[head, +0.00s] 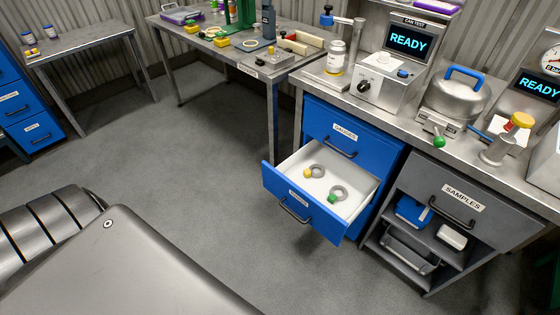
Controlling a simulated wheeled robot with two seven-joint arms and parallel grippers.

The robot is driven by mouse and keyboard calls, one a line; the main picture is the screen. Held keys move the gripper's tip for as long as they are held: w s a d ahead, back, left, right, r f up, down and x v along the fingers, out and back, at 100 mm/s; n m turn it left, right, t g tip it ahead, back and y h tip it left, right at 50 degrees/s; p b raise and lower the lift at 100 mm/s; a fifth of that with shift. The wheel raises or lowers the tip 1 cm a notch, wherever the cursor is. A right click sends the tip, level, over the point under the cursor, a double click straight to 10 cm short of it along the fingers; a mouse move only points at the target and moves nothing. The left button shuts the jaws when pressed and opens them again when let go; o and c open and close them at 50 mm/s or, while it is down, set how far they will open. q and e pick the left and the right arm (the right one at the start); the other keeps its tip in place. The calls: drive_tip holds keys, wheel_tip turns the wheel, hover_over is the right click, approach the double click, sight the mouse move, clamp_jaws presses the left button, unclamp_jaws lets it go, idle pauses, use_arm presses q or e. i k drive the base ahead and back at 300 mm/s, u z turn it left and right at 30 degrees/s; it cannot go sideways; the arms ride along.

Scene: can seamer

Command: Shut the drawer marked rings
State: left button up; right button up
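An open blue drawer (293,210) juts out from the blue cabinet under the right-hand bench. It has a dark bar handle (295,211) and a small front label that is too small to read surely. Inside its white tray lie two grey rings, one with a yellow knob (317,171) and one with a green knob (340,192). The shut drawer above it is marked GAUGES (346,133). Neither of my grippers is in view; grey parts of my own body fill the lower left.
A grey SAMPLES drawer (461,195) sits right of the blue cabinet, above open shelves holding a blue bin (412,212). The bench top carries a can tester (390,80) and a steel pot (455,95). The grey floor (190,165) left of the open drawer is clear.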

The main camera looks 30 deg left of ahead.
sight(307, 198)
drive_tip(key=u, duration=0.8)
drive_tip(key=k, duration=0.5)
drive_tip(key=u, duration=0.8)
drive_tip(key=i, duration=0.75)
drive_tip(key=z, duration=1.85)
